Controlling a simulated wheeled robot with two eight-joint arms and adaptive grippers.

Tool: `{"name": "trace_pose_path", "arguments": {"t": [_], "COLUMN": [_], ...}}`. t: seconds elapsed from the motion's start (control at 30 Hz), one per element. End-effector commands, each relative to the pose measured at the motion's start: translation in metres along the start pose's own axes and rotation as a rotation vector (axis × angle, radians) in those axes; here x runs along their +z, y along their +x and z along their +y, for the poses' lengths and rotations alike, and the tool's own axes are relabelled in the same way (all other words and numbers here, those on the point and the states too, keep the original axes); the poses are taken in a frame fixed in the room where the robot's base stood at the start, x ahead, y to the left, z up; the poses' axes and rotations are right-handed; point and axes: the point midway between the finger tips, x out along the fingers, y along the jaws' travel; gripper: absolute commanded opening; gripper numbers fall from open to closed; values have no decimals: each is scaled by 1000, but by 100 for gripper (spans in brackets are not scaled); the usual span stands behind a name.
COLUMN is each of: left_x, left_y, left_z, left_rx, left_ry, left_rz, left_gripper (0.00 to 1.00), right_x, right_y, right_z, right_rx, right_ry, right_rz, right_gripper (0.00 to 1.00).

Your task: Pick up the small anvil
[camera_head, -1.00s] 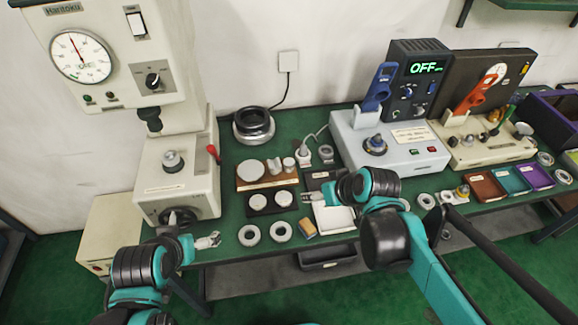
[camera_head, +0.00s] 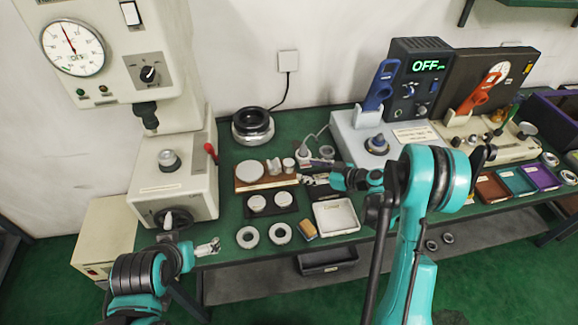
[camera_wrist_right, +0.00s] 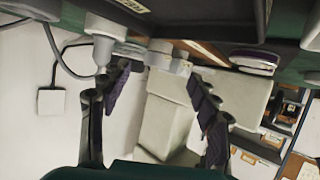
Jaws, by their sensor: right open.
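A wooden block (camera_head: 246,186) near the middle of the bench bears a wide grey disc (camera_head: 249,170) and small grey metal cylinders. The rightmost small cylinder (camera_head: 289,164) looks like the small anvil; it stands upright at the block's right end. My right gripper (camera_head: 304,179) is open, just right of and in front of it, apart as far as I can tell. In the right wrist view, a small metal cylinder (camera_wrist_right: 160,48) shows beyond the gap between the open fingers (camera_wrist_right: 160,82). My left gripper (camera_head: 212,246) is at the bench's front edge, too small to read.
A white bottle (camera_head: 303,152) stands just right of the block. A black tray with two discs (camera_head: 271,213) lies in front of it, with rings (camera_head: 248,237) nearer the edge. A white tray (camera_head: 336,227) is to the right. The press (camera_head: 172,184) stands left.

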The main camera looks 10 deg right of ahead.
Motion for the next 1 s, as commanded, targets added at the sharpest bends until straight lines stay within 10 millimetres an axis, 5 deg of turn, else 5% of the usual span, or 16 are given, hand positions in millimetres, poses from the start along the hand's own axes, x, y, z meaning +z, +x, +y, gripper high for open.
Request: {"name": "trace_pose_path", "arguments": {"t": [0.6, 0.83, 1.0], "left_x": [16, 15, 15], "left_y": [22, 21, 21], "left_z": [0, 0, 0], "left_rx": [0, 0, 0], "left_ry": [0, 0, 0], "left_rz": [0, 0, 0], "left_gripper": [100, 100, 100], "right_x": [-6, -8, -8], "right_y": [74, 76, 76], "right_z": [2, 2, 2], "right_rx": [-2, 0, 0], "right_ry": [-2, 0, 0], "right_rz": [0, 0, 0], "right_gripper": [61, 61, 17]}}
